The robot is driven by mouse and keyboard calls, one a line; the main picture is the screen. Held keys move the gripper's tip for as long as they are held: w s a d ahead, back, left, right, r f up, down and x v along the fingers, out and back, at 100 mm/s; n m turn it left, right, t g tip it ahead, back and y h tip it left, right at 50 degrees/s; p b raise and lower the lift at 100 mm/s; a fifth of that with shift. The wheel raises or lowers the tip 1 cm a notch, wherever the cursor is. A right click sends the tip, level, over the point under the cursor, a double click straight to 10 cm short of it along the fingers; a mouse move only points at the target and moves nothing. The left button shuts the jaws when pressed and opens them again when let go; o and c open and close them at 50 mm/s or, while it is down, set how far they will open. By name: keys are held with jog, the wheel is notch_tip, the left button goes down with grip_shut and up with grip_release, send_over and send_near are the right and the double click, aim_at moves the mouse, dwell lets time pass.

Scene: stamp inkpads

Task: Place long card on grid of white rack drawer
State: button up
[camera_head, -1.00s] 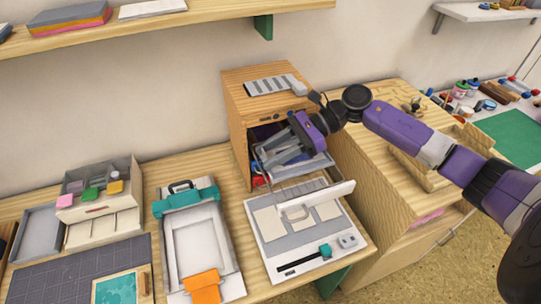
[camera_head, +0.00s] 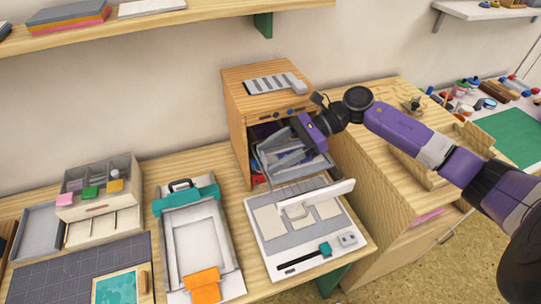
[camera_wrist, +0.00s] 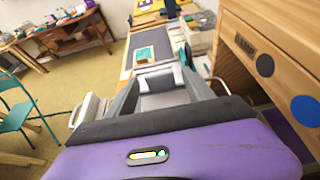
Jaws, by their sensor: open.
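My gripper (camera_head: 280,150) is open at the mouth of the wooden cabinet, its grey fingers pointing down and left. In the wrist view the two fingers of my gripper (camera_wrist: 163,95) are spread apart, with nothing clearly held between them. Whether this front belongs to the white rack is unclear. The drawer's inside is mostly hidden behind the gripper and front. I cannot pick out the long card with certainty.
The wooden cabinet (camera_head: 238,110) stands close around the gripper, with a grey striped object (camera_head: 268,83) on top. A clamp board with teal and orange parts (camera_head: 182,240) lies to the left. A white box (camera_head: 95,207) with coloured pads is further left. A wall shelf runs above.

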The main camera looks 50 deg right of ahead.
jog(key=b+v, duration=0.3)
jog(key=v, duration=0.8)
jog(key=shift+s, duration=0.1)
jog(key=shift+d, duration=0.1)
